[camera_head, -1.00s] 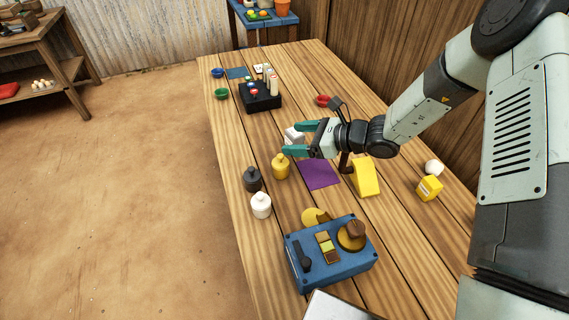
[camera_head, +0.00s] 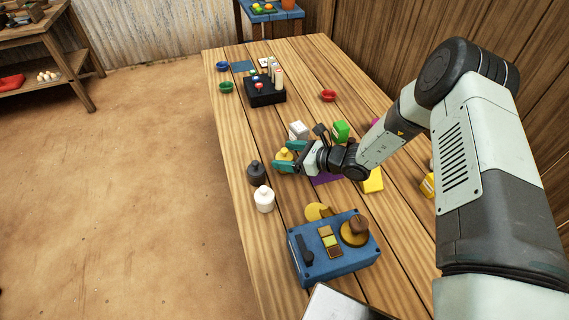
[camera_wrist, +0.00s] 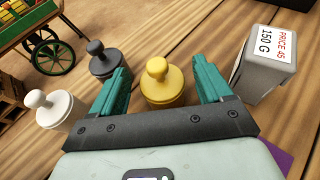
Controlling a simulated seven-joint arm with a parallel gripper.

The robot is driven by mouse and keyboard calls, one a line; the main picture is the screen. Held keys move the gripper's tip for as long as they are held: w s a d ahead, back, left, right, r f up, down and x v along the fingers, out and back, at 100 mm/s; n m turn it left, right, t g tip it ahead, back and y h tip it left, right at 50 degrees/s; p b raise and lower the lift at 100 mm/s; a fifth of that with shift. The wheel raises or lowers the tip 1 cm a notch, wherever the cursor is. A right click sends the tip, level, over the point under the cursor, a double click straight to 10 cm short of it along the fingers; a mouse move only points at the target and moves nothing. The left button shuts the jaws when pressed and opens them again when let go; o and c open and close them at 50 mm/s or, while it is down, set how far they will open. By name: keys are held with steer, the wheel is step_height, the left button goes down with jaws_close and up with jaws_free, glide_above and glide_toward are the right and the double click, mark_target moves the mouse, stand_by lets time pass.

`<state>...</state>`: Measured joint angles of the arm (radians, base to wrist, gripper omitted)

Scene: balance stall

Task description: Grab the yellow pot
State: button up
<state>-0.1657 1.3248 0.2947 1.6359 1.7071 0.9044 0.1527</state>
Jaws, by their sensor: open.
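The yellow pot (camera_wrist: 161,86) stands upright on the wooden table, a squat round pot with a knobbed top. In the head view the yellow pot (camera_head: 285,154) is partly hidden by my gripper (camera_head: 283,157). My gripper is open and low, with its teal fingers on either side of the pot. In the wrist view the pot lies between the fingers of my gripper (camera_wrist: 161,90), with a visible gap on both sides. I cannot tell whether a finger touches it.
A dark pot (camera_head: 256,172) and a white pot (camera_head: 264,199) stand close to the yellow one. A grey-white block with a price label (camera_wrist: 263,65) is beside the right finger. A blue device (camera_head: 333,262) sits nearer on the table. A purple mat (camera_head: 327,179) lies under my wrist.

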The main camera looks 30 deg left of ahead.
steer(key=shift+a+f, duration=0.2)
steer(key=shift+a, duration=0.4)
steer(key=c, duration=1.1)
steer(key=shift+c, duration=0.5)
steer(key=shift+r, duration=0.15)
